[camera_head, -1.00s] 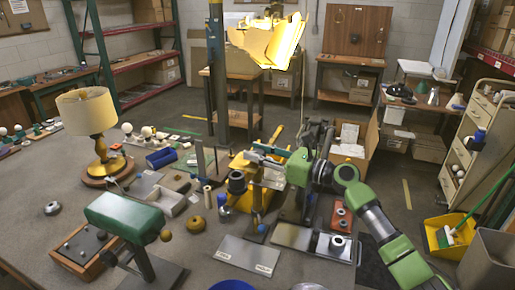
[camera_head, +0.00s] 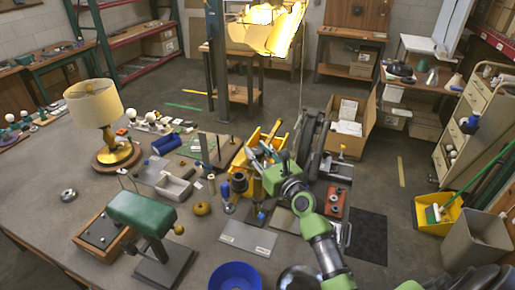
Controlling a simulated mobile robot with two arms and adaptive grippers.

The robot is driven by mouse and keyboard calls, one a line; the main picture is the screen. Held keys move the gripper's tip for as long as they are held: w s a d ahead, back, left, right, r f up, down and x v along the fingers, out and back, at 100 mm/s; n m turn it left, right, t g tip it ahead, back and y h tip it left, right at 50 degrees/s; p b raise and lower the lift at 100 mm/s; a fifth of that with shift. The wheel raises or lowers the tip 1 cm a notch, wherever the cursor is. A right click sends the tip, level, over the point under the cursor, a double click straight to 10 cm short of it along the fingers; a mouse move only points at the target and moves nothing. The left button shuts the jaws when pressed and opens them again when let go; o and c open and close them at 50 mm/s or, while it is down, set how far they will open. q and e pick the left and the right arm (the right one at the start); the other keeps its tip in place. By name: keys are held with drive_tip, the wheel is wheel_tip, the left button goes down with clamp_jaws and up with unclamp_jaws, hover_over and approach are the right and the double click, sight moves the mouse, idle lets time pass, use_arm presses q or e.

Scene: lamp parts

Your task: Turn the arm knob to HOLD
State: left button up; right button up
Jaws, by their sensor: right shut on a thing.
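My right gripper (camera_head: 262,163) reaches in from the lower right on its green arm. Its fingers are over the near side of a yellow bin (camera_head: 252,150) and look shut. What they hold is hidden by the fingers and the clutter. A dark jointed arm stand (camera_head: 311,140) rises just right of the gripper, with a small yellow knob (camera_head: 342,147) farther right. I cannot read any HOLD mark. My left gripper is not in view.
A lit lamp (camera_head: 262,30) hangs at the back. A cream-shaded brass lamp (camera_head: 95,105) stands at the left.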

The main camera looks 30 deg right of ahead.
drive_tip(key=shift+m+h, duration=0.5)
drive_tip(key=shift+h, duration=0.3)
drive_tip(key=o, duration=1.2)
drive_tip(key=shift+c, duration=0.2)
drive_tip(key=s, duration=1.2)
drive_tip(key=shift+a, duration=0.3)
